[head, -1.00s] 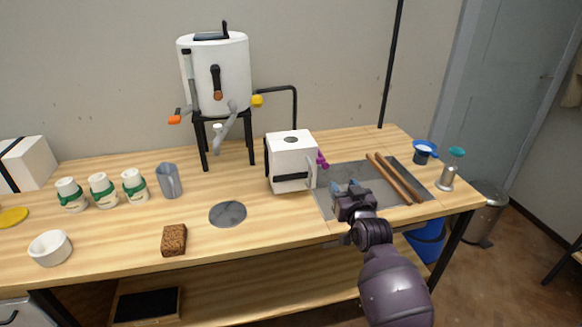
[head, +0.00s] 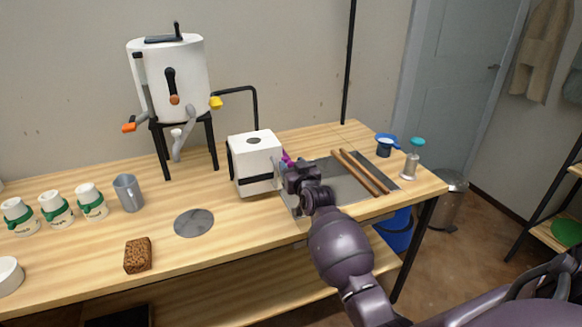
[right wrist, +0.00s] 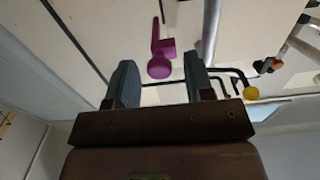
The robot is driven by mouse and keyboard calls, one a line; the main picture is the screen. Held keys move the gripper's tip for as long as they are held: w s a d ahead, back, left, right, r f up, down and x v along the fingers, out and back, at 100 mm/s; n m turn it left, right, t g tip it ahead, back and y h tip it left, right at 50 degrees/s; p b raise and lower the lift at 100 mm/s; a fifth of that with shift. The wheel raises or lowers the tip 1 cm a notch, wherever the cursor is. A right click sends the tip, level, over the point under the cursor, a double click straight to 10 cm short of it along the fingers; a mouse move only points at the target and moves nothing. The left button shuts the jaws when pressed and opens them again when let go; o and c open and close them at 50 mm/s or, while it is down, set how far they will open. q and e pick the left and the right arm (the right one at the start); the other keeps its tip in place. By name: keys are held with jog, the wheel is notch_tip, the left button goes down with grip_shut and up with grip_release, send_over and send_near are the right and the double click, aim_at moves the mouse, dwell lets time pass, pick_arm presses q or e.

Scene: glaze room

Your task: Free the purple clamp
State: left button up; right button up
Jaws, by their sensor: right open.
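The purple clamp (head: 287,158) is on the right side of a white box (head: 255,160) with a black band. My right gripper (head: 292,168) is just in front of it and partly hides it in the head view. In the right wrist view the clamp (right wrist: 160,55) shows a round knob and a bar, beyond and between the two open fingers (right wrist: 161,82). The fingers look empty, and I see no contact with the clamp. My left gripper is in neither view.
A grey board (head: 345,192) with two wooden rods (head: 362,173) lies beneath and right of my gripper. A blue cup (head: 384,146) and teal-topped bottle (head: 412,158) stand right. A white urn (head: 185,75) on a black stand is behind left.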

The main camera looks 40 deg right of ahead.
jog(key=shift+w+d, duration=0.1)
jog(key=shift+w, duration=0.2)
grip_shut()
